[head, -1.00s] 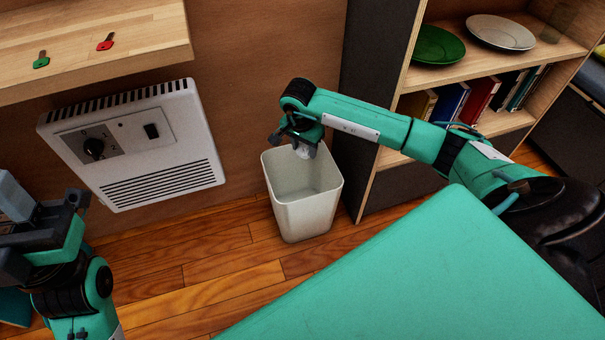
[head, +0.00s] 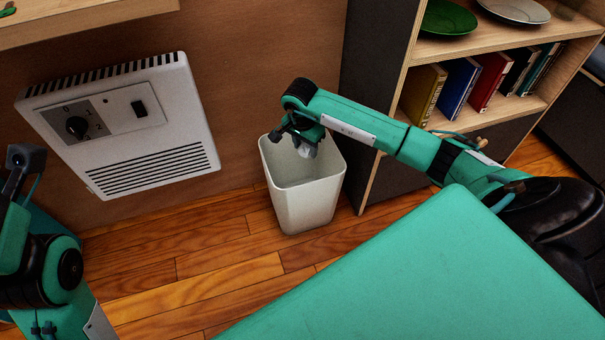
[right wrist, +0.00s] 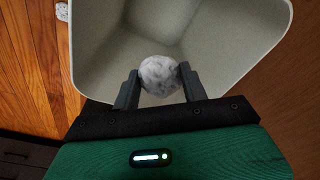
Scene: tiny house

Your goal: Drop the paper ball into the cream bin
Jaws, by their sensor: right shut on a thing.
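The cream bin (head: 312,207) stands upright on the wooden floor, open at the top. My right gripper (head: 306,148) is over its mouth, pointing down. It is shut on the paper ball (head: 304,152), a whitish crumpled ball that is partly hidden by the fingers in the head view. In the right wrist view the paper ball (right wrist: 160,75) sits between the two fingertips of the right gripper (right wrist: 158,84), with the inside of the cream bin (right wrist: 215,60) behind it. My left arm shows at the left edge of the head view, but its fingers are not visible.
A white wall heater (head: 150,150) hangs left of the bin. A shelf unit with books (head: 455,85) and plates (head: 448,17) stands right of it. A small whitish speckled thing (right wrist: 62,11) lies on the floor in the right wrist view. Floor before the bin is clear.

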